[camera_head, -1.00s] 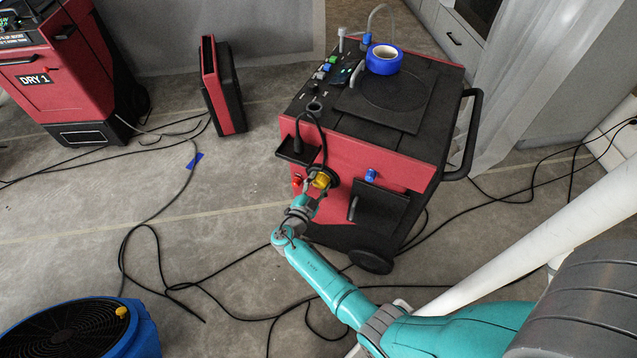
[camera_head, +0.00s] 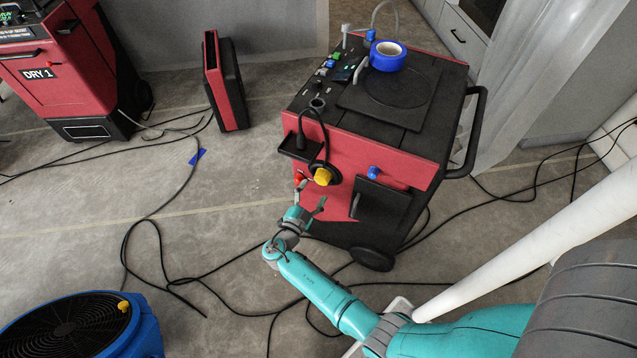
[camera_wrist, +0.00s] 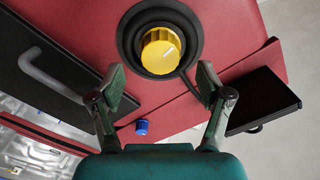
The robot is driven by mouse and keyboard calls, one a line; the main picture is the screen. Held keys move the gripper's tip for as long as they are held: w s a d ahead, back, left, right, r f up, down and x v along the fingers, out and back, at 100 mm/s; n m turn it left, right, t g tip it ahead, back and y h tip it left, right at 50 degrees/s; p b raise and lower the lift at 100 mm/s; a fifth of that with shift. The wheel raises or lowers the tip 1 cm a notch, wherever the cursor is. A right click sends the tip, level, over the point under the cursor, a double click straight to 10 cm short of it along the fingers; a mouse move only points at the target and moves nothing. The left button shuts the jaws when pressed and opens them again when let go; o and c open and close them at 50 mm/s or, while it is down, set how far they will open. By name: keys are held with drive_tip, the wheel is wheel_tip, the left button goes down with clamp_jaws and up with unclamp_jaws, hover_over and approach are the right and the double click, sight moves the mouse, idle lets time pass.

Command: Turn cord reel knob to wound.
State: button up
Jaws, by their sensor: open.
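The yellow knob (camera_head: 323,176) sits in the middle of a black round cord reel on the front of the red and black machine (camera_head: 335,205). My gripper (camera_head: 310,200) is in front of the machine, just below the knob in the head view. In the wrist view my gripper (camera_wrist: 162,88) is open, with its fingers spread apart and nothing between them. The knob is beyond the fingertips, and I see no contact.
A blue knob (camera_head: 374,172) and a dark tray (camera_head: 299,146) are on the machine's front. A blue tape roll (camera_head: 388,57) lies on top. Black cords (camera_head: 200,283) cross the floor. A blue fan (camera_head: 85,325) stands at lower left.

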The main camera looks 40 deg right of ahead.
drive_tip(key=v, duration=0.6)
drive_tip(key=shift+s+a, duration=0.1)
idle(0.3)
